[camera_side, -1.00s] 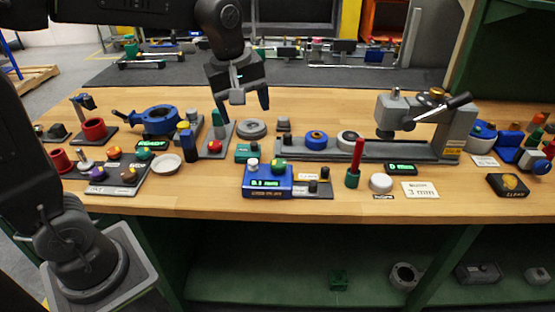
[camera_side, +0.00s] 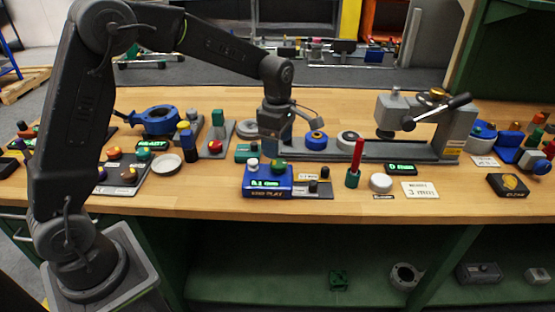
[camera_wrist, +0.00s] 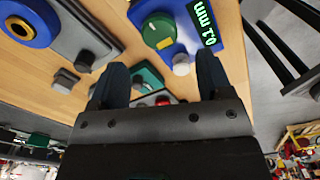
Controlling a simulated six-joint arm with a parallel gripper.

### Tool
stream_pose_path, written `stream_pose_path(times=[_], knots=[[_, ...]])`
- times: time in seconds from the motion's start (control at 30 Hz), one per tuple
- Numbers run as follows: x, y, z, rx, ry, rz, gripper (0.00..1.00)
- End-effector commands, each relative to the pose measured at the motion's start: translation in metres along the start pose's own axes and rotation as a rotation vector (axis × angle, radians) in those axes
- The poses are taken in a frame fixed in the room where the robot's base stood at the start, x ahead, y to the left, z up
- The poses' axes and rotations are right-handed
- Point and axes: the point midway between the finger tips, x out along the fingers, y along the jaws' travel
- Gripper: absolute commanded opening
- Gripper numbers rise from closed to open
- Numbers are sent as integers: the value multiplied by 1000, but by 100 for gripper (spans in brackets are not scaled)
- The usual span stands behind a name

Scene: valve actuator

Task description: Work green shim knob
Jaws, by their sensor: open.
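The green shim knob (camera_side: 279,166) sits on top of a blue box (camera_side: 268,181) whose lit display reads about 0.1 mm. In the wrist view the round green knob (camera_wrist: 158,32) has a pale pointer mark, and the display (camera_wrist: 203,22) reads 0.1 mm. A white button (camera_wrist: 181,62) stands beside it on the box. My gripper (camera_side: 274,134) points down behind the box in the side view, apart from the knob. In the wrist view my gripper (camera_wrist: 163,76) is open with nothing held. The knob lies beyond its fingertips.
A teal box (camera_side: 245,152) and a small plate with a red button (camera_wrist: 163,100) are close to the fingers. A grey press (camera_side: 425,122) on a rail with blue and white rings stands right. A red-and-green post (camera_side: 355,163) stands right of the blue box.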

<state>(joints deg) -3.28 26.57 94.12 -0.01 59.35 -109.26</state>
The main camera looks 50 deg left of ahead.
Motion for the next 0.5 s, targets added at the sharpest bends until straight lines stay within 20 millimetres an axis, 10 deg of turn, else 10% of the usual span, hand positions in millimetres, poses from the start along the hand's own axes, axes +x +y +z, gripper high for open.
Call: stream_pose_path(times=[0.5], knots=[[59, 0, 0, 1, 0, 1, 72]])
